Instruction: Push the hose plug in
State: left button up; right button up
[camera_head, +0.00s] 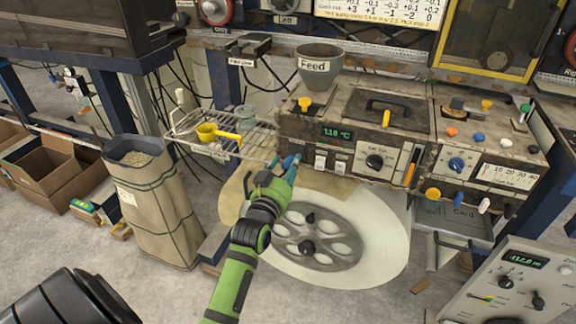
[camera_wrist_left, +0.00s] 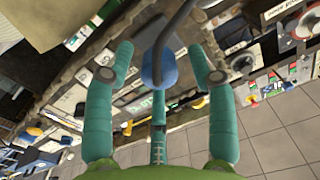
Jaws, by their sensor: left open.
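The blue plug (camera_wrist_left: 158,68) hangs on a dark grey hose (camera_wrist_left: 178,28) in the left wrist view. My left gripper (camera_wrist_left: 160,56) has teal fingers, spread open. The plug appears between its fingertips, with visible gaps on both sides. I cannot tell how far the plug is from them in depth. In the head view my left gripper (camera_head: 284,168) is at the front left of the machine (camera_head: 318,133), just above the big reel (camera_head: 375,240). The plug's socket cannot be made out. My right gripper is not in view.
A wire rack (camera_head: 258,143) with a yellow scoop (camera_head: 215,131) stands left of the machine. A grey Feed funnel (camera_head: 320,66) sits on top. A paper sack (camera_head: 157,215) stands left of my arm. A control box (camera_head: 510,285) is at lower right.

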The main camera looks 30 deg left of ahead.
pick_arm(q)
jog(key=shift+w, duration=0.15)
grip_shut()
jog(key=shift+r+x, duration=0.25)
jog(key=shift+x, duration=0.95)
jog(key=shift+r, duration=0.1)
jog(key=shift+c, duration=0.4)
grip_release()
jog(key=shift+o, duration=0.4)
jog(key=shift+w+f, duration=0.1)
jog(key=shift+f, duration=0.15)
jog(key=v, duration=1.2)
